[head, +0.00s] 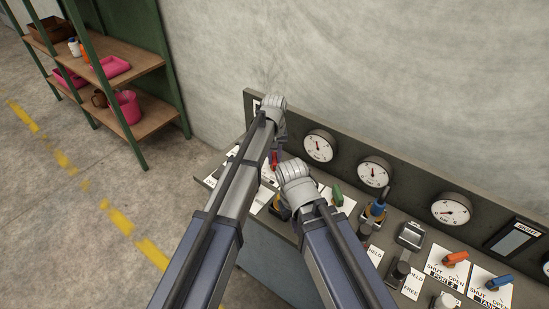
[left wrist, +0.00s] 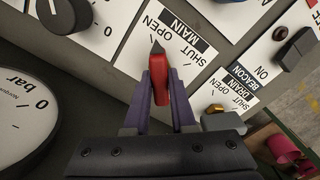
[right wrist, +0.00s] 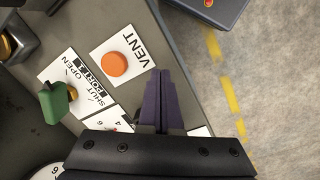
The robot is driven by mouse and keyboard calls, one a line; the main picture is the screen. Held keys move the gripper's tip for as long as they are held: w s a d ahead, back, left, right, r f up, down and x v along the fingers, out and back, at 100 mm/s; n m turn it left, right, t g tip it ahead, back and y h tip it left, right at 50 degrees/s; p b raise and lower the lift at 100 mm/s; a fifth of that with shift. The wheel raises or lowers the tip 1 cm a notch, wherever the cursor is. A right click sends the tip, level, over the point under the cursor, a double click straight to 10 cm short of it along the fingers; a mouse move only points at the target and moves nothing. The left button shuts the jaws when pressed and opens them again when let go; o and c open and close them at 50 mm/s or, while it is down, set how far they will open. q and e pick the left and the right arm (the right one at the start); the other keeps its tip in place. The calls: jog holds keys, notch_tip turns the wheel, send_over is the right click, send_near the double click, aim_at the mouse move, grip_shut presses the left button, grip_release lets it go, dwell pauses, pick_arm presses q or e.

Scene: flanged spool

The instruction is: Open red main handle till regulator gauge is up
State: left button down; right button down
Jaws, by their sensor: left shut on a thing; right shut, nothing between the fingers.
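The red main handle (left wrist: 159,82) stands between the purple fingers of my left gripper (left wrist: 161,74), which is shut on it. Its dark tip points up in the left wrist view, by the OPEN side of the MAIN label (left wrist: 178,45). A bit of red handle (head: 274,159) shows beside my left wrist in the head view. My right gripper (right wrist: 160,75) is shut and empty over the panel, beside the orange VENT button (right wrist: 114,64). Three round gauges (head: 374,171) line the panel's back; which one is the regulator gauge is unreadable. Another view shows part of a bar gauge (left wrist: 22,125), its needle not visible.
A green handle (right wrist: 53,101), a blue knob (head: 377,211), an orange handle (head: 455,258) and a blue handle (head: 499,282) also stand on the panel. A shelf (head: 150,122) with pink bins is at the left. The floor between is clear.

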aim_at(274, 157)
pick_arm(q)
jog(key=shift+n, duration=0.5)
jog(key=c, duration=0.7)
grip_release()
jog(key=shift+c, duration=0.2)
jog(key=shift+r, duration=0.15)
pick_arm(e)
jog(key=shift+r, duration=0.15)
pick_arm(q)
notch_tip(274, 157, up, 8)
jog(key=p, duration=0.8)
jog(key=shift+f, duration=0.2)
pick_arm(e)
notch_tip(274, 157, up, 8)
jog(key=shift+f, duration=0.25)
pick_arm(q)
jog(key=shift+f, duration=0.1)
